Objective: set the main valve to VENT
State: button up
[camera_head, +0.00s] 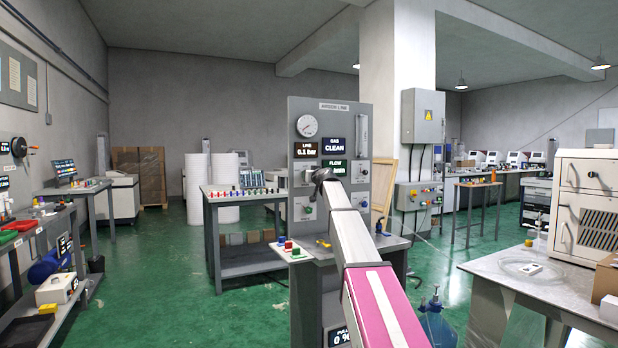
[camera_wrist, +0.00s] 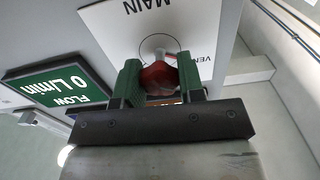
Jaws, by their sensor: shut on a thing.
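The main valve's red handle (camera_wrist: 159,78) shows in the wrist view, under a white plate marked MAIN (camera_wrist: 140,22). Part of the word VENT is readable on the plate, right of the handle. My gripper (camera_wrist: 160,80) has its two green fingers on either side of the handle and is shut on it. Which mark the handle points at is not clear. In the head view my gripper (camera_head: 324,180) is at the front of the grey ARGON LINE panel (camera_head: 340,108), and my arm hides the main valve there.
The panel carries a round gauge (camera_head: 307,125), a LINE display (camera_head: 305,150) reading 0.1 bar and a GAS display (camera_head: 335,146) reading CLEAN. The FLOW display (camera_wrist: 60,83) reads 0 L/min. A metal-topped table (camera_head: 480,265) stands at the right; green floor is open at the left.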

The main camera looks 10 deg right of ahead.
jog(key=o, duration=0.9)
jog(key=shift+s, duration=0.1)
jog(key=v, duration=1)
jog(key=shift+s+d, duration=0.15)
jog(key=shift+s, duration=0.2)
